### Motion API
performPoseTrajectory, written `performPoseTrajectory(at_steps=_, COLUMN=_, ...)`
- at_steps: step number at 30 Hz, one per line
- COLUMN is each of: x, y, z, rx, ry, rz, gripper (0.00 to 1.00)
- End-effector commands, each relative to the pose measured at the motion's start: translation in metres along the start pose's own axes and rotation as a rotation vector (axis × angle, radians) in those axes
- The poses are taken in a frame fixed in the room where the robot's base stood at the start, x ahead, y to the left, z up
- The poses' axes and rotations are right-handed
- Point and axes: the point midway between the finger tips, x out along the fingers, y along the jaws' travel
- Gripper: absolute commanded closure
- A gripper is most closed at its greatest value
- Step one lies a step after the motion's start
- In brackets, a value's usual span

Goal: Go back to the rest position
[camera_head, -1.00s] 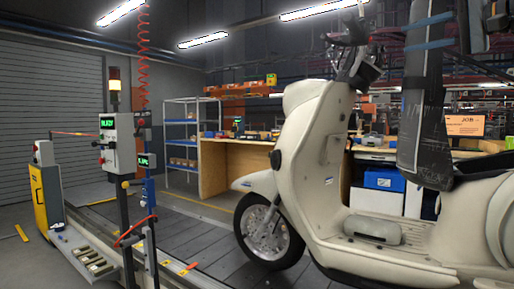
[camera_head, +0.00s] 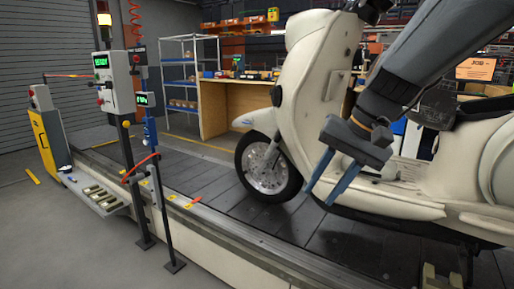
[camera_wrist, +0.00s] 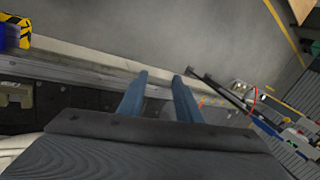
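My gripper (camera_head: 322,186) hangs in the right half of the head view, pointing down and left in front of the cream scooter (camera_head: 305,85). Its two blue fingers are spread apart with nothing between them. In the wrist view the gripper (camera_wrist: 160,85) also shows two separate, empty fingers above the conveyor's edge. My arm comes in from the upper right and hides part of the scooter's middle.
The scooter stands on the dark slat conveyor (camera_head: 215,185). A post with a grey control box (camera_head: 115,82) and a yellow cabinet (camera_head: 45,140) stand at the left. A wooden workbench (camera_head: 225,105) and a shelf rack (camera_head: 180,75) are behind. Floor at lower left is clear.

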Motion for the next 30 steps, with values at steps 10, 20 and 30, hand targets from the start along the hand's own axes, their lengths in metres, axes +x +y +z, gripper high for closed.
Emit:
performPoseTrajectory(at_steps=10, x=0.063, y=0.051, z=0.101, rx=-0.28, ry=-0.108, rz=0.24, gripper=0.69)
performPoseTrajectory(at_steps=20, x=0.072, y=0.083, z=0.14, rx=-0.427, ry=-0.146, rz=0.346, gripper=0.69)
performPoseTrajectory(at_steps=30, x=0.048, y=0.086, z=0.135, rx=-0.387, ry=-0.138, rz=0.36, gripper=0.69)
